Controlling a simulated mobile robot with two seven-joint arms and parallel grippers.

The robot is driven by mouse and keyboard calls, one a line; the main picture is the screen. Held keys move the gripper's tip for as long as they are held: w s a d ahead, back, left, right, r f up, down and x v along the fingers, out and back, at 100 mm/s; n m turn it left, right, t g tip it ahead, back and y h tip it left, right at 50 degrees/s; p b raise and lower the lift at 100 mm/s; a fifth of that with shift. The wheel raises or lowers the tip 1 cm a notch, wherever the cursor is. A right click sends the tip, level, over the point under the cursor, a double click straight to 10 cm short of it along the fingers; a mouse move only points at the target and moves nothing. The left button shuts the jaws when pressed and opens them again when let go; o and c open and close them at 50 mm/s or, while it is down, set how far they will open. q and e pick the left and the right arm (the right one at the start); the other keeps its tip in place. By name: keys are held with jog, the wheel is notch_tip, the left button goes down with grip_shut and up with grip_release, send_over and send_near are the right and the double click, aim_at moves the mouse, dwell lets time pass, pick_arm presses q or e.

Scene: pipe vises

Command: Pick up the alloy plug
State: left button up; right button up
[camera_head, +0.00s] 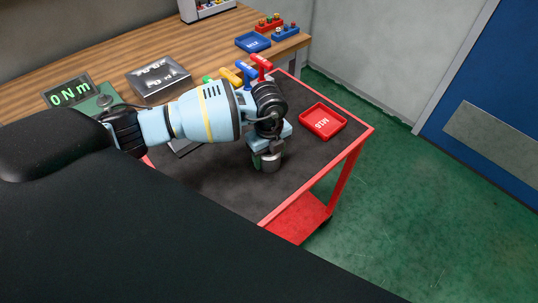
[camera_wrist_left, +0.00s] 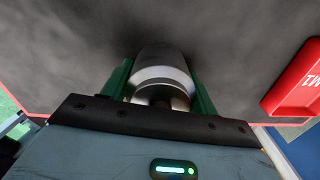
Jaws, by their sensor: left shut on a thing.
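The alloy plug (camera_head: 271,162) is a short grey metal cylinder at the end of my left gripper (camera_head: 266,157), over the black top of the red cart. In the left wrist view the plug (camera_wrist_left: 162,70) shows its silvery body and a bright ring. The green fingers of my left gripper (camera_wrist_left: 163,90) are shut on it from both sides. I cannot tell whether the plug touches the cart top or hangs just above it. My right gripper is not in view.
A red tray (camera_head: 322,121) lies on the cart (camera_head: 220,180) to the right of the gripper. Coloured T-handled tools (camera_head: 246,72) stand behind my left arm. A wooden bench (camera_head: 105,57) holds a metal case (camera_head: 158,78) and a blue tray (camera_head: 253,42). The cart's near part is clear.

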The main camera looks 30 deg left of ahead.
pick_arm(q)
jog(key=c, duration=0.4)
jog(key=shift+r, duration=0.1)
jog(key=shift+r, duration=0.85)
jog(key=shift+s+a+r, duration=0.1)
jog(key=shift+s+r, duration=0.15)
jog(key=shift+r, duration=0.75)
jog(key=s, duration=0.5)
jog(key=s+a, duration=0.1)
jog(key=s, duration=0.4)
jog(key=s+a+r+p, duration=0.1)
jog(key=s, duration=0.4)
jog(key=shift+s+a+r, duration=0.1)
jog(key=shift+s+a, duration=0.05)
jog(key=shift+a, duration=0.05)
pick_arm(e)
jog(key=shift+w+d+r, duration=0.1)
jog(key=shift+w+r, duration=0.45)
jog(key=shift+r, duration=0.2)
